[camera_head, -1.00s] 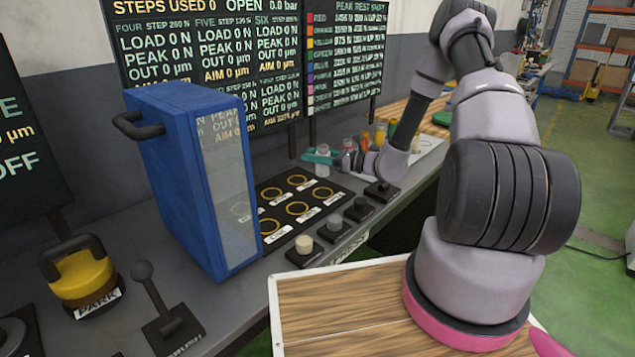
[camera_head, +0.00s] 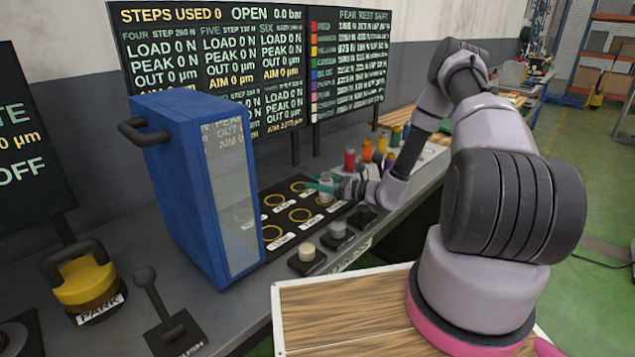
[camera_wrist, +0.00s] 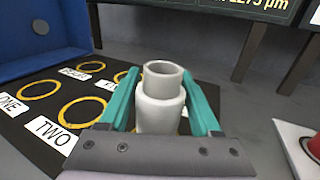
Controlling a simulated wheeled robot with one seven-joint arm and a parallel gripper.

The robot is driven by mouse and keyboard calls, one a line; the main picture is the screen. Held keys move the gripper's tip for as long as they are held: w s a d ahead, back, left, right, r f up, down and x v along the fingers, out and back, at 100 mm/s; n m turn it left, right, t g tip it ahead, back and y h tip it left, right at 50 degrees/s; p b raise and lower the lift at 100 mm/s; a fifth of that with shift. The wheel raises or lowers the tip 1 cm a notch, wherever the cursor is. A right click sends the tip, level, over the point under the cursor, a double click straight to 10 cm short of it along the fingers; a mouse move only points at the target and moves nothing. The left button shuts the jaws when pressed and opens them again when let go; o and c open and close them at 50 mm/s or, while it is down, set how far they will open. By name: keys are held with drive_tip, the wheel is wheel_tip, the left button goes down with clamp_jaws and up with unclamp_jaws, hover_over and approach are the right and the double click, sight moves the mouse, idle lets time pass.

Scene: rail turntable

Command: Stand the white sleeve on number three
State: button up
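The white sleeve (camera_wrist: 160,98), an upright stepped cylinder with an open top, is between the teal fingers of my gripper (camera_wrist: 161,88) in the wrist view. The fingers appear closed on its sides. In the head view the sleeve (camera_head: 326,188) is at the right end of the black ring board (camera_head: 262,252), over the number three place. A sliver of yellow ring shows beside the sleeve in the wrist view; the rest and its label are hidden. I cannot tell whether the sleeve's base touches the board. The ring marked TWO (camera_wrist: 82,112) is empty, left of my gripper.
A tall blue frame with a clear panel (camera_head: 190,180) stands left of the board. Buttons (camera_head: 307,252) line its front edge. Several coloured sleeves (camera_head: 367,150) stand on a pale tray to the right. A yellow weight (camera_head: 85,281) and a lever (camera_head: 160,295) are at left.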

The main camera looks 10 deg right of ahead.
drive_tip(key=shift+o, duration=0.3)
drive_tip(key=shift+r, duration=0.2)
drive_tip(key=v, duration=1.2)
drive_tip(key=s+a+r+n+g+h, duration=0.2)
drive_tip(key=s+r+n+g, duration=0.15)
drive_tip(key=r, duration=0.35)
drive_tip(key=s+a+r+n+g+h, duration=0.1)
drive_tip(key=s+a+r+n+g, duration=0.15)
drive_tip(key=r+n, duration=0.35)
drive_tip(key=s+a+r+n+g+h, duration=0.1)
drive_tip(key=s+r+n+g+h, duration=0.2)
drive_tip(key=r, duration=0.5)
drive_tip(key=s+d+r+n+t+h, duration=0.1)
drive_tip(key=s+r+n+t+h, duration=0.2)
drive_tip(key=s+r, duration=0.5)
drive_tip(key=s+d+r+n+t+h, duration=0.2)
drive_tip(key=s+r+n+t+h, duration=0.2)
drive_tip(key=s+r, duration=0.3)
wheel_tip(320, 180, up, 4)
drive_tip(key=shift+s+d+f, duration=0.1)
drive_tip(key=shift+s+d, duration=0.2)
drive_tip(key=shift+s, duration=0.1)
drive_tip(key=shift+n, duration=0.25)
